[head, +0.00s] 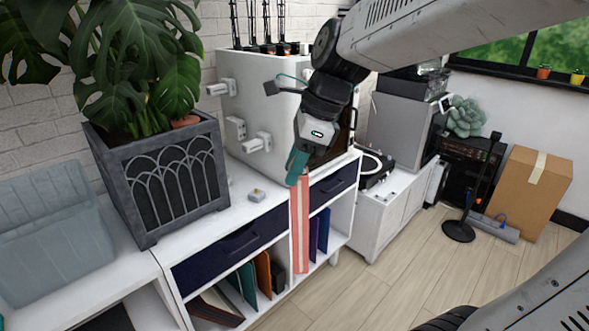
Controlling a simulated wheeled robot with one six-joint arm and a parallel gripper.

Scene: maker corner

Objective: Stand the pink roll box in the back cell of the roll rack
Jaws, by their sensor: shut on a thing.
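The pink roll box (300,226) is a long, narrow pink box with lighter stripes along its length. It hangs nearly upright in front of the white shelf unit. My gripper (297,170), with teal fingers, points down and is shut on its top end. The fingers hide the very top of the box. The lower end shows in front of the shelf's open compartments, and I cannot tell how far it is from the shelf front. I cannot clearly make out the roll rack or its back cell in this view.
A plant in a dark planter (166,182) and a white cabinet (262,95) with protruding fittings stand on the shelf unit (229,221). A cardboard box (533,190) and a black stand (459,231) are at right. Wooden floor (380,280) is clear in front.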

